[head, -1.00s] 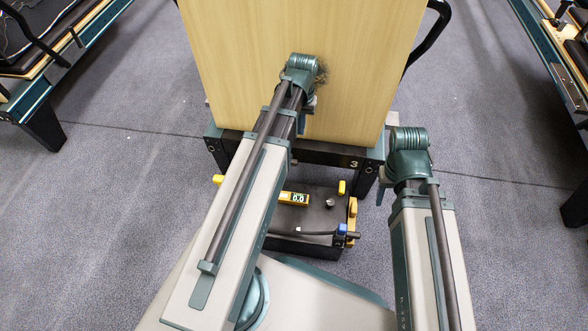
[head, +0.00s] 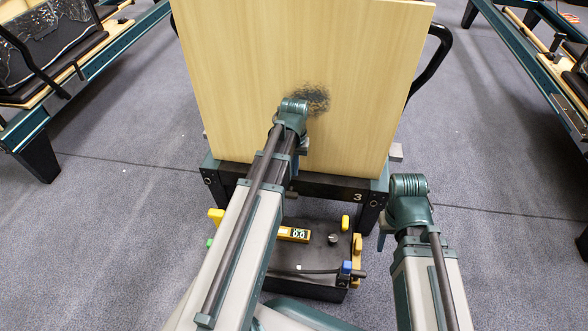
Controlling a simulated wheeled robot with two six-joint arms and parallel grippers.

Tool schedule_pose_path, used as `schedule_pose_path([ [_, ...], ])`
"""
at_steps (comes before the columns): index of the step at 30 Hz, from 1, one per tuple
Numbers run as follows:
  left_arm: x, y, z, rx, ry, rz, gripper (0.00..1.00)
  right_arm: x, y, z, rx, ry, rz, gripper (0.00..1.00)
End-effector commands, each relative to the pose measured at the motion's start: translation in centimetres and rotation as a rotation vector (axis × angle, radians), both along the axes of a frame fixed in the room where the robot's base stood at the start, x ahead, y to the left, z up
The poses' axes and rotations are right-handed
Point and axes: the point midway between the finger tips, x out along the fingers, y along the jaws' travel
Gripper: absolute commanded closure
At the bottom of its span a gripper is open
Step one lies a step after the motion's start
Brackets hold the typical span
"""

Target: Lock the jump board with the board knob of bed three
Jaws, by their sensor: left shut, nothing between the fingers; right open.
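The jump board (head: 350,60) is a large pale wooden panel standing upright at the end of bed three (head: 320,186), whose black end bar carries a "3". A small grey block (head: 396,152) shows at the board's lower right edge; I cannot tell if it is the board knob. My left gripper (head: 303,146) is in front of the board's lower middle, mostly hidden behind its own wrist, shut and empty. My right gripper (head: 381,241) is right of the bed's front leg, below the grey block, open and apart from the board.
A dark smudge (head: 310,98) marks the board's face. A black box (head: 318,262) with a yellow display, yellow clips and a blue clip sits low under the bed's end. Other beds (head: 50,105) stand far left and right.

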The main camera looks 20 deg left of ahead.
Motion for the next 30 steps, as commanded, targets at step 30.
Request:
schedule_pose_path([
  [30,0.0,0.0,-10.3,0.0,0.0,0.0,1.0,0.1,0.0,-10.3,0.001,-0.004,-0.014,0.5],
])
